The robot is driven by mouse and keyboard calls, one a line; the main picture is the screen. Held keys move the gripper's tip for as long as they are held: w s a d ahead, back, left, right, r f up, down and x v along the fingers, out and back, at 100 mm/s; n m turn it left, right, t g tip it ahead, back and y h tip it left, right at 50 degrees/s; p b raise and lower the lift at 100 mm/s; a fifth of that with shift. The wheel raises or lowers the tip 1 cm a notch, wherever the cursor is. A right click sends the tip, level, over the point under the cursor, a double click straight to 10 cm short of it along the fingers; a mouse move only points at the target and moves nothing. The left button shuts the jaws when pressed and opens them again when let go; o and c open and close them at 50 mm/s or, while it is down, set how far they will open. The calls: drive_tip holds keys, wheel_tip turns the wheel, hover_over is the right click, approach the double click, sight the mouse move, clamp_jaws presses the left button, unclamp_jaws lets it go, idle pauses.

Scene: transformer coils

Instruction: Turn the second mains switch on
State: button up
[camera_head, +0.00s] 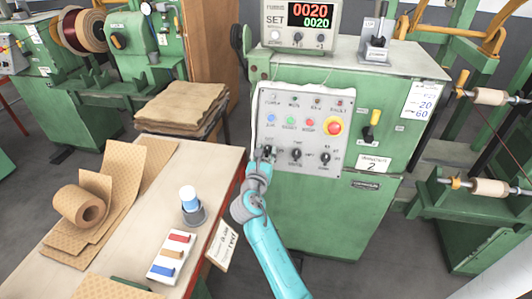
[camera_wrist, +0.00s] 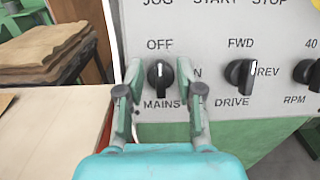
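The mains switch (camera_wrist: 160,75) is a black rotary knob on the grey control panel (camera_head: 345,110) of the green machine tagged 2. Its white mark points up to OFF in the wrist view. The ON label to its right is partly hidden by a finger. My gripper (camera_wrist: 161,84) is open, with one finger on each side of the knob and a visible gap on both sides. In the head view my gripper (camera_head: 264,153) is at the panel's lower left and largely hides the knob.
To the right are the drive knob (camera_wrist: 239,74) and the RPM knob (camera_wrist: 309,73). A table (camera_head: 145,215) with paper rolls and small parts stands at left.

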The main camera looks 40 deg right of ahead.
clamp_jaws()
drive_tip(key=shift+m, duration=0.4)
drive_tip(key=m+g+h, duration=0.1)
drive_tip(key=m+g, duration=0.1)
drive_tip(key=m, duration=0.2)
drive_tip(key=shift+m, duration=0.3)
drive_tip(key=m+g, duration=0.2)
drive_tip(key=m, duration=0.3)
drive_tip(key=shift+m, duration=0.3)
drive_tip(key=m+g, duration=0.2)
drive_tip(key=m, duration=0.3)
drive_tip(key=shift+s+f, duration=0.1)
drive_tip(key=m, duration=0.2)
drive_tip(key=m+g+y, duration=0.1)
drive_tip(key=m, duration=0.1)
drive_tip(key=shift+f+m+y, duration=0.1)
drive_tip(key=shift+m+y, duration=0.2)
drive_tip(key=shift+m, duration=0.1)
drive_tip(key=shift+g, duration=0.3)
